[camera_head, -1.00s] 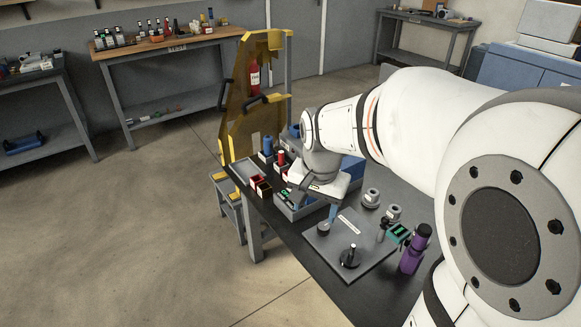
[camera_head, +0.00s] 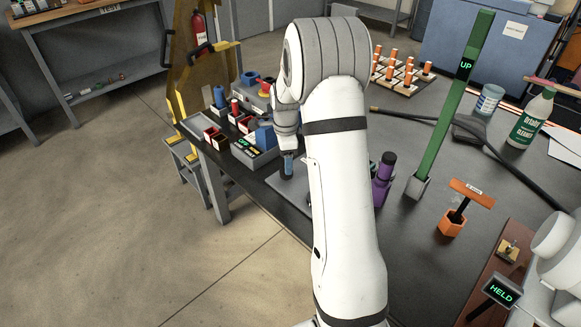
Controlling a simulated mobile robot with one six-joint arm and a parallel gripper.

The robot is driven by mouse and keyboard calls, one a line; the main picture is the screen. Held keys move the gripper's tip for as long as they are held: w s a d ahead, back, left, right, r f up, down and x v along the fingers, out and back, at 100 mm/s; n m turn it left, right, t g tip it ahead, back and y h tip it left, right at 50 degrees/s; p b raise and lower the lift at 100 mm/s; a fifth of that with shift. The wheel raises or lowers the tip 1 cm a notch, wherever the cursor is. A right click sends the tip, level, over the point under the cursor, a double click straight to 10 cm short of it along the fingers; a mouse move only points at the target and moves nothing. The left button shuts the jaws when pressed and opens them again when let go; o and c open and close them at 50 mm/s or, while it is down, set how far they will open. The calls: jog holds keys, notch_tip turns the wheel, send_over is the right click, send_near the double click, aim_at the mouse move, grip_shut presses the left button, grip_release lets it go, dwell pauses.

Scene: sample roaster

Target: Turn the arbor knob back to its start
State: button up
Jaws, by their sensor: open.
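My gripper (camera_head: 287,166) points down over the grey plate (camera_head: 285,190) on the dark bench, its blue fingers open. My arm hides most of the plate, including where the small round knob and black knob showed earlier. I cannot tell whether the fingers touch anything there. An orange T-shaped handle (camera_head: 470,193) with a small label stands on an orange base (camera_head: 452,222) on the bench to the right, well apart from my gripper. I cannot tell which of these is the arbor knob.
A purple bottle (camera_head: 383,180) stands just right of my arm. A tall green post (camera_head: 461,85) marked UP rises beyond it. A display (camera_head: 501,291) reads HELD at lower right. Blue and red containers (camera_head: 264,138) crowd the left bench end.

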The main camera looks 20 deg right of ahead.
jog(key=shift+f, duration=1.9)
